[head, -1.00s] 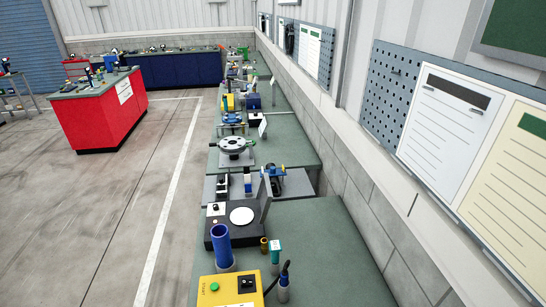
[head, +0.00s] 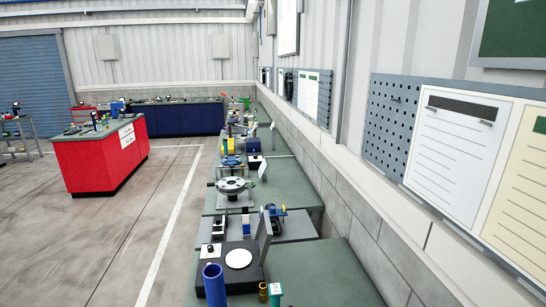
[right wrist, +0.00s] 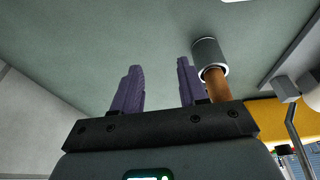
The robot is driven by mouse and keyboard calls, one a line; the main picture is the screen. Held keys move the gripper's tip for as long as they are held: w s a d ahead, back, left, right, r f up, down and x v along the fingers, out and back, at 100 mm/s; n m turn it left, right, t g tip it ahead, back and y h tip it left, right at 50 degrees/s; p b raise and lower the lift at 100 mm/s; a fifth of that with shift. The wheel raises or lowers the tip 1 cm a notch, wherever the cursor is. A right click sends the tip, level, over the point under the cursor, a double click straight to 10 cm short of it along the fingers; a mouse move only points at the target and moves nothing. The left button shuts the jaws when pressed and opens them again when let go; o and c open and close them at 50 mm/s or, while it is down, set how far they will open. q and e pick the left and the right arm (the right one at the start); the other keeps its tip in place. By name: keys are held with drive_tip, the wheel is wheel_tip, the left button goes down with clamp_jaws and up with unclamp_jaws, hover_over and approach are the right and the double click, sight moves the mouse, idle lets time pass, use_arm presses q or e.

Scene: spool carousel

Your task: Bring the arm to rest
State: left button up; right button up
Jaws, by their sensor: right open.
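My right gripper (right wrist: 157,84) shows in the right wrist view with its two purple fingers apart and nothing between them. A grey cylinder with an orange-brown shaft (right wrist: 214,82) shows just right of the right finger; I cannot tell whether it touches the gripper. Neither of my arms shows in the head view. A round grey carousel (head: 232,185) stands on the green bench (head: 318,272) in the head view.
A black fixture with a white disc (head: 239,258) and a blue cylinder (head: 214,285) stand on the near bench. A pegboard wall (head: 392,122) runs along the right. A red cabinet (head: 90,165) stands left across open floor.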

wheel_tip(320, 180, up, 21)
drive_tip(key=p, duration=1.8)
drive_tip(key=shift+w, duration=0.1)
